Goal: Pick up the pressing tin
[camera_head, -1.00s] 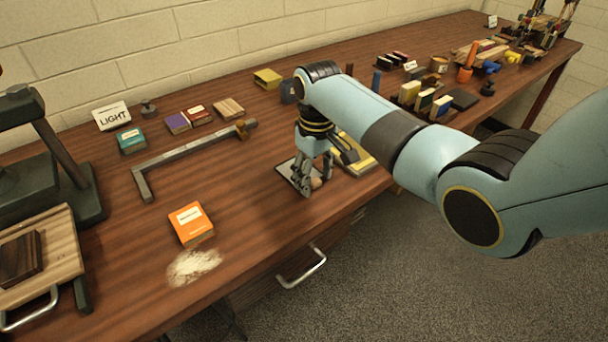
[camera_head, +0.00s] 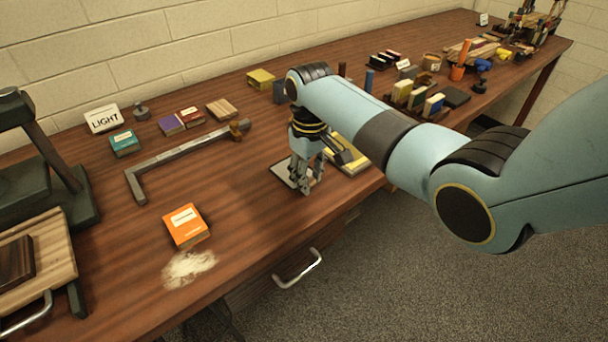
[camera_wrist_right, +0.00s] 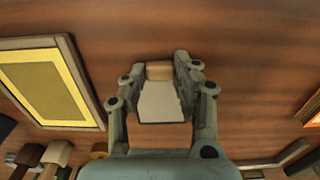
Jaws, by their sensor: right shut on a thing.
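My right gripper (camera_head: 305,186) points down at the bench, over a small pale plate with a dark rim (camera_head: 283,172). The pale plate (camera_wrist_right: 160,103) shows between the fingers there. The fingers hide most of the held thing in the head view, and I cannot tell whether it touches the plate. My left gripper is not in view.
A yellow framed tray (camera_head: 350,160) stands close right of the gripper. An orange box (camera_head: 185,226) and pale powder (camera_head: 188,268) lie to the left. A long angled bar (camera_head: 180,153) lies behind them. A dark press (camera_head: 75,200) stands far left. The bench's front edge is near.

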